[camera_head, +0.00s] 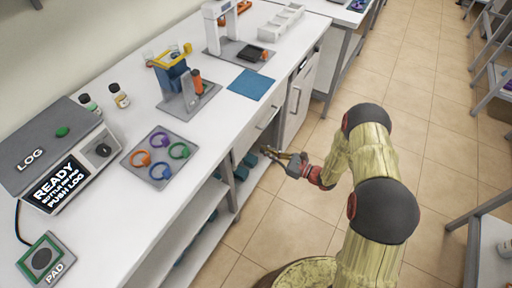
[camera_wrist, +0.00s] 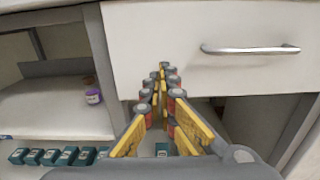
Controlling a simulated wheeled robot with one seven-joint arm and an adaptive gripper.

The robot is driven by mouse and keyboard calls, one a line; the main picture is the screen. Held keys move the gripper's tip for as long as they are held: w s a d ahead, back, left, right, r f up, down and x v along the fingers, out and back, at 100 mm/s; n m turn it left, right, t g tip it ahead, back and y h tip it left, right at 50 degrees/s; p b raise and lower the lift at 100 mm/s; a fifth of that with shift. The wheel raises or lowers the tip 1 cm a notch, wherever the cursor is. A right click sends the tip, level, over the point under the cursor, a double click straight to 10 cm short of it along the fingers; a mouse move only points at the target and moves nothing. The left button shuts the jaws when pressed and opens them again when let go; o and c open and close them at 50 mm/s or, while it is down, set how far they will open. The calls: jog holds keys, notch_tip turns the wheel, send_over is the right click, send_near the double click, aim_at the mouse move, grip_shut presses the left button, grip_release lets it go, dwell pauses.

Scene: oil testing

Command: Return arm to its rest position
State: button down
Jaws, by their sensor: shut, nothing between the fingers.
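My arm reaches down from the right in the head view, with yellowish sleeved links and dark joints. My gripper (camera_head: 290,160) is in front of the bench's side, below the worktop edge, pointing left. In the wrist view my gripper (camera_wrist: 163,75) has its yellow fingers converging at the tips, shut and empty. It is in front of a white drawer front (camera_wrist: 215,25) with a metal handle (camera_wrist: 250,49). I cannot tell from the views whether the fingertips touch the drawer.
The white bench (camera_head: 215,135) carries a LOG device (camera_head: 45,140), a mat of coloured rings (camera_head: 160,157), a blue mat (camera_head: 251,85) and small bottles (camera_head: 120,96). Open shelves (camera_wrist: 60,105) below hold several teal boxes (camera_wrist: 55,156).

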jog(key=p+v, duration=0.1)
jog(key=v, duration=0.6)
